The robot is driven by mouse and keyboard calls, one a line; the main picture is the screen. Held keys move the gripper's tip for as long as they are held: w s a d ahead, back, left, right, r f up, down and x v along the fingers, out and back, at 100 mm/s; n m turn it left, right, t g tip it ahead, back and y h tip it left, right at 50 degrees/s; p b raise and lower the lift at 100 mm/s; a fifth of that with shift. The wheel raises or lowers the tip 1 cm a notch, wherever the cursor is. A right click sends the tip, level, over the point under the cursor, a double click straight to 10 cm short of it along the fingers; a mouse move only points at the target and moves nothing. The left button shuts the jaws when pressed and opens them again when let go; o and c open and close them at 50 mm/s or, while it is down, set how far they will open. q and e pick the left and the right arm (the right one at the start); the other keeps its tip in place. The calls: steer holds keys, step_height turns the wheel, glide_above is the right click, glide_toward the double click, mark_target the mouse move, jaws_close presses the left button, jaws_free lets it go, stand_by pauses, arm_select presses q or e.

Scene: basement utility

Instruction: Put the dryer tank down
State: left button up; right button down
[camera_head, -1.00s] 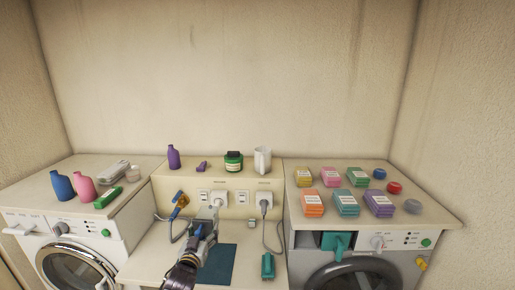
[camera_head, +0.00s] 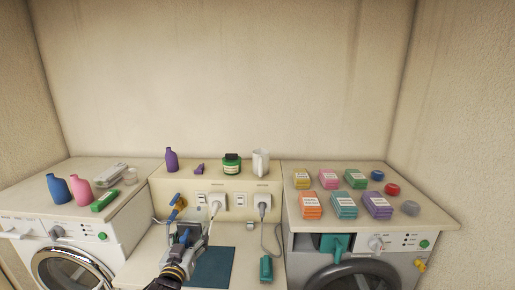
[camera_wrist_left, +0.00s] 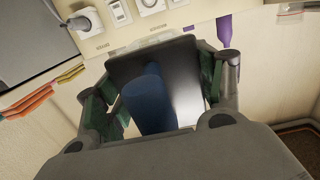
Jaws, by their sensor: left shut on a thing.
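My left gripper (camera_head: 184,236) is shut on the dryer tank, over the counter between the two machines. In the head view the tank is small and mostly covered by the gripper. I cannot tell whether it touches the counter. A dark teal mat (camera_head: 214,268) lies just right of the gripper. My right gripper is not in view.
The counter (camera_head: 140,258) is bare left of the gripper. A teal block (camera_head: 266,268) lies right of the mat beside a cord. Plugs and cords (camera_head: 216,200) hang behind. The dryer (camera_head: 400,262) stands right, the washer (camera_head: 75,262) left, with bottles and boxes on top.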

arm_select(q)
steer(key=s+f, duration=1.1)
steer(key=f, duration=0.4)
steer(key=shift+s+a+f+y, duration=0.15)
steer(key=shift+a+f+y, duration=0.05)
steer(key=shift+a+y, duration=0.1)
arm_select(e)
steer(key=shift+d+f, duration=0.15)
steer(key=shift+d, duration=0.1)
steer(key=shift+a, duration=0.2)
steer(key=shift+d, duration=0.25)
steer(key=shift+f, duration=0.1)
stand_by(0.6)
